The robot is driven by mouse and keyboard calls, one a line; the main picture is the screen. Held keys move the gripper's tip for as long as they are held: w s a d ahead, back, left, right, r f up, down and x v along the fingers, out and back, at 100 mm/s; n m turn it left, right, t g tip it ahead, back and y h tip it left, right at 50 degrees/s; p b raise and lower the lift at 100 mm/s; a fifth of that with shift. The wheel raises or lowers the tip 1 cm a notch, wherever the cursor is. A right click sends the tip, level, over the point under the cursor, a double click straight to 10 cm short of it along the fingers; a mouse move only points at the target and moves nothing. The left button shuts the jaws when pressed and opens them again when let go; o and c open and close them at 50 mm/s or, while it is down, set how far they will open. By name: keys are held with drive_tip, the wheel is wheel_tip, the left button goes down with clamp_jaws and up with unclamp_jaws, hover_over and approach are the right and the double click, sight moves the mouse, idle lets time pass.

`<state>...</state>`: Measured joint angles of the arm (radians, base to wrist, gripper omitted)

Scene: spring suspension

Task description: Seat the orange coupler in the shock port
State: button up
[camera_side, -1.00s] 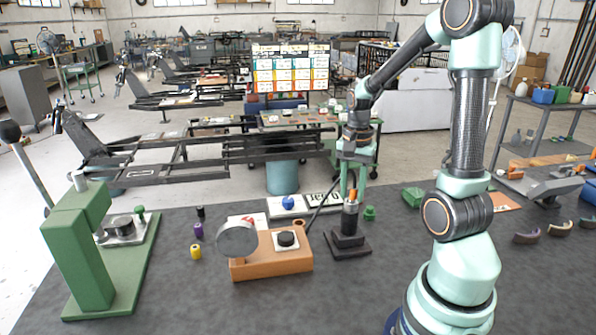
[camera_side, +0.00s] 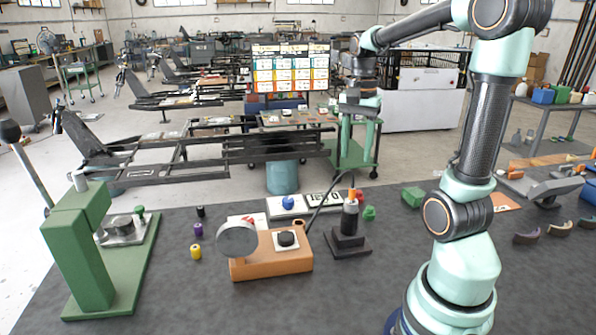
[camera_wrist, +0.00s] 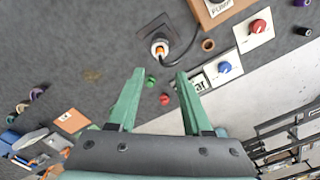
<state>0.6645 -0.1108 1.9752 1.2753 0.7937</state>
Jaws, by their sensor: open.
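The orange coupler (camera_side: 352,194) stands upright at the top of the dark shock body (camera_side: 349,222), which rises from a black base. A dark hose (camera_side: 316,208) runs from the coupler toward the orange pump. In the wrist view the coupler (camera_wrist: 160,49) shows from above, in a pale ring at the shock's top. How deep it sits in the port cannot be told. My gripper (camera_side: 358,168) is open and empty above the coupler, apart from it. In the wrist view its two green fingers (camera_wrist: 160,72) are spread, with the coupler just beyond their tips.
The orange pump box (camera_side: 270,270) with a round gauge (camera_side: 237,239) stands left of the shock. A green block (camera_side: 413,196) and small green knob (camera_side: 369,213) lie to its right. A green press (camera_side: 80,250) stands far left. The front mat is clear.

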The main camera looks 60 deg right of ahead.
drive_tip(key=w+a+n+t, duration=0.2)
drive_tip(key=a+n+t, duration=0.3)
drive_tip(key=a+n, duration=1.1)
drive_tip(key=a, duration=0.4)
drive_tip(key=shift+w+a+r+n+t, duration=0.2)
drive_tip(key=shift+a+r+n+t, duration=0.1)
drive_tip(key=shift+n, duration=0.1)
